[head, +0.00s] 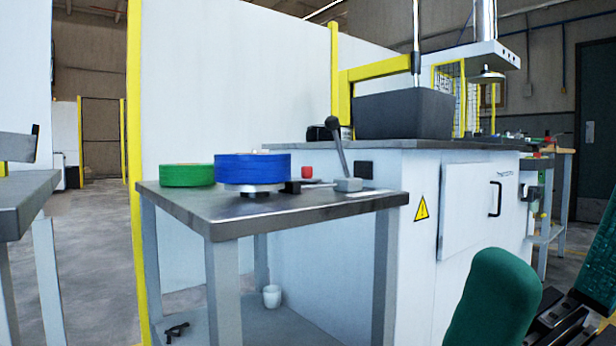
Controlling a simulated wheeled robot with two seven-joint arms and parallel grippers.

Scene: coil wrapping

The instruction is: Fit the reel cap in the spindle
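A blue coil (252,168) stands on a round metal base (250,190) on the grey metal table (230,213). A small pale metal piece shows just above the coil's top edge; I cannot tell whether it is the spindle's top or the reel cap. No separate reel cap can be made out for sure. A green coil (187,175) lies left of the blue one.
A lever with a grey base (348,184) and a small red item (307,171) are right of the coil. A white machine cabinet (470,200) with a dark bin (405,115) stands behind. A white cup (271,296) sits on the lower shelf.

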